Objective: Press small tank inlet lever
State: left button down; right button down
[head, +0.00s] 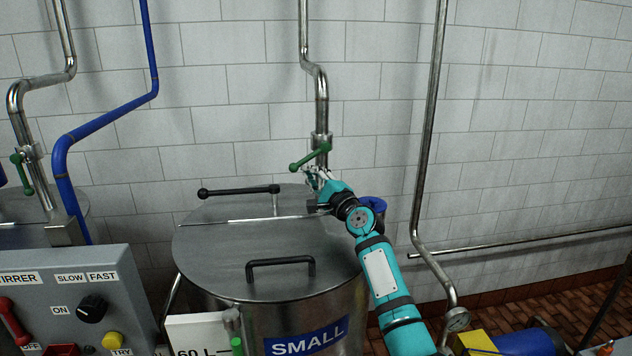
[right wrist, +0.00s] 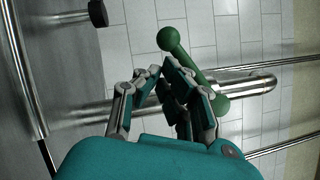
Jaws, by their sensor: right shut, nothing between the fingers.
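The small tank (head: 262,262) is a round steel vessel with a blue "SMALL" label. Its inlet lever (head: 311,157) is green with a ball end and sits on the steel pipe above the tank lid, slanting down to the left. The lever also shows in the right wrist view (right wrist: 188,58), just beyond the fingertips. My right gripper (head: 313,174) is shut and empty, just below the lever. In the right wrist view its fingertips (right wrist: 161,71) come together near the lever's ball end. I cannot tell whether they touch it. My left gripper is not in view.
The lid carries a black-handled bar (head: 238,191) and a black handle (head: 280,262). A grey control panel (head: 75,290) stands at the lower left. A steel pipe (head: 425,150) runs down the wall right of my arm. Another green lever (head: 22,172) is at the far left.

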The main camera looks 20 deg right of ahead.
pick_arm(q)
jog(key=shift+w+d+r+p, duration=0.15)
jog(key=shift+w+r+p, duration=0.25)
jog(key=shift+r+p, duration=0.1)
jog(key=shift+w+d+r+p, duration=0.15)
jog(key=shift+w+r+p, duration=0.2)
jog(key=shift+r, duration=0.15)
pick_arm(e)
jog(key=shift+m+t, duration=0.4)
jog(key=shift+m, duration=0.5)
jog(key=shift+w+a+r, duration=0.3)
jog(key=shift+a+r, duration=0.4)
jog(key=shift+w+a+r, duration=0.3)
jog(key=shift+a+r, duration=0.35)
jog(key=shift+r, duration=0.05)
jog(key=shift+a, duration=0.1)
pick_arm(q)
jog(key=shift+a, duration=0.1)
pick_arm(e)
send_near(298, 164)
jog(key=shift+s+d+f+h, duration=0.1)
jog(key=shift+s+d+h, duration=0.05)
jog(key=shift+s, duration=0.45)
jog(key=shift+s+d+f+h, duration=0.1)
jog(key=shift+s+h, duration=0.05)
jog(key=shift+s, duration=0.45)
